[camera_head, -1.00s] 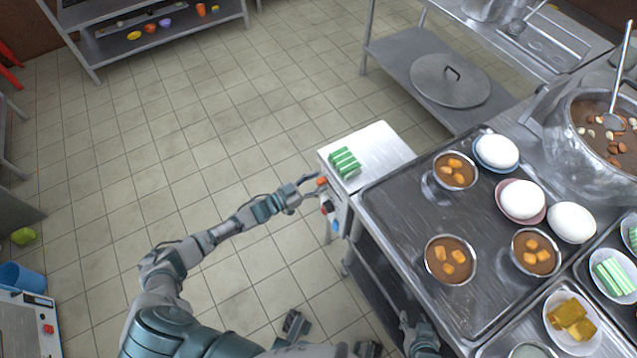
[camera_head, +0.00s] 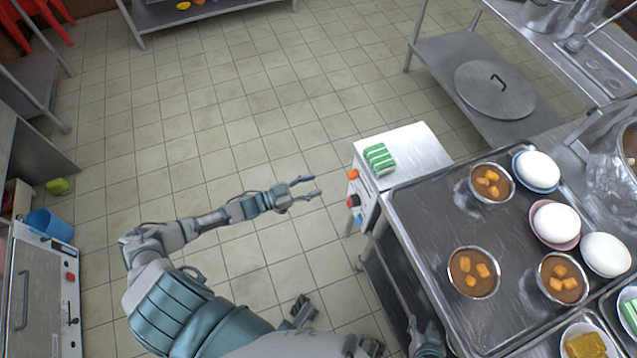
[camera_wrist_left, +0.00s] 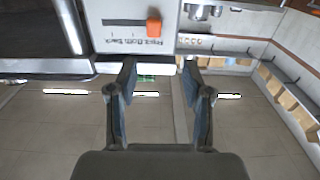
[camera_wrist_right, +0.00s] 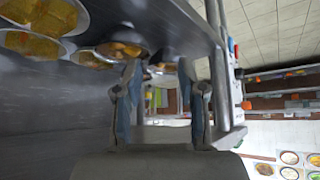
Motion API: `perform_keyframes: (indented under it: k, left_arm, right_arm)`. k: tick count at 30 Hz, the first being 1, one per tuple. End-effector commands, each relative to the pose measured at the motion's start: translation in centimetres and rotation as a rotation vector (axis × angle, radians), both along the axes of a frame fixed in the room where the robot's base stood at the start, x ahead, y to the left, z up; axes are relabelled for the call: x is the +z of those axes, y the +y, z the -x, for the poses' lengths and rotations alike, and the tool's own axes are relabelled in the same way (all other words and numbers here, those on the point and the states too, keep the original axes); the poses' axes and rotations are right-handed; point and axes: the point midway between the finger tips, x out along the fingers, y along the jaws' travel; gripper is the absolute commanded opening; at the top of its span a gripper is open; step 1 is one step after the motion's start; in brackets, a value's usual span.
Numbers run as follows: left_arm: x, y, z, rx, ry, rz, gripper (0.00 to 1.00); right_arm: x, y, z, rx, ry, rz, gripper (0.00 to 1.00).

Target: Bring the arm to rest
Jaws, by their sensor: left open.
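My left gripper (camera_head: 315,186) is open and empty, above the floor to the left of a white control box. A gap separates its fingertips from the box's orange slider (camera_head: 352,174). The slider also shows in the left wrist view (camera_wrist_left: 154,25), beyond the two spread fingers (camera_wrist_left: 158,72). The left arm reaches out bent and low across the picture. My right gripper (camera_head: 424,338) is at the bottom edge, beside the steel counter, partly cut off. In the right wrist view its fingers (camera_wrist_right: 160,72) stand apart with nothing held, close to the counter's edge.
The white control box (camera_head: 413,150) carries a green-striped block (camera_head: 380,159). The steel counter tray (camera_head: 428,215) holds brown bowls and white eggs. A lidded lower shelf (camera_head: 440,62) stands behind. A blue bucket (camera_head: 48,225) is at left. The tiled floor (camera_head: 230,130) around my left arm is clear.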

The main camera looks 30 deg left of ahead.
Motion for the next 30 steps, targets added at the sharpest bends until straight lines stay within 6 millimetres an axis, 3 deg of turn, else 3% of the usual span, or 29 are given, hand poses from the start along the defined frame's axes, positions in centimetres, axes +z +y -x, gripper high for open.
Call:
perform_keyframes:
  k: [14,17,20,23,24,27,30]
  left_arm:
    - [-0.1,-0.2,0.0,0.003,0.003,-0.002,0.5]
    - [-1.2,-0.6,0.2,0.042,0.038,-0.023,0.5]
    - [-4.4,-1.5,1.0,0.143,0.142,-0.09,0.5]
    - [-10.0,-2.6,4.4,0.283,0.352,-0.209,0.5]
    - [-12.5,-2.9,6.7,0.332,0.458,-0.266,0.5]
    - [-17.6,-3.8,13.3,0.405,0.706,-0.388,0.5]
    - [-20.9,-5.0,20.1,0.426,0.931,-0.479,0.5]
  right_arm:
    - [-0.1,0.0,-0.1,0.001,0.002,0.0,0.4]
    - [-1.1,-0.1,0.0,0.0,0.026,0.007,0.4]
    - [-3.8,-0.2,0.4,-0.001,0.087,0.021,0.4]
    - [-8.2,-0.7,1.7,-0.002,0.186,0.045,0.4]
    - [-10.2,-0.9,2.6,-0.002,0.229,0.056,0.4]
    - [-14.2,-1.6,5.0,-0.004,0.322,0.075,0.4]
    - [-17.2,-2.3,7.6,-0.005,0.399,0.091,0.4]
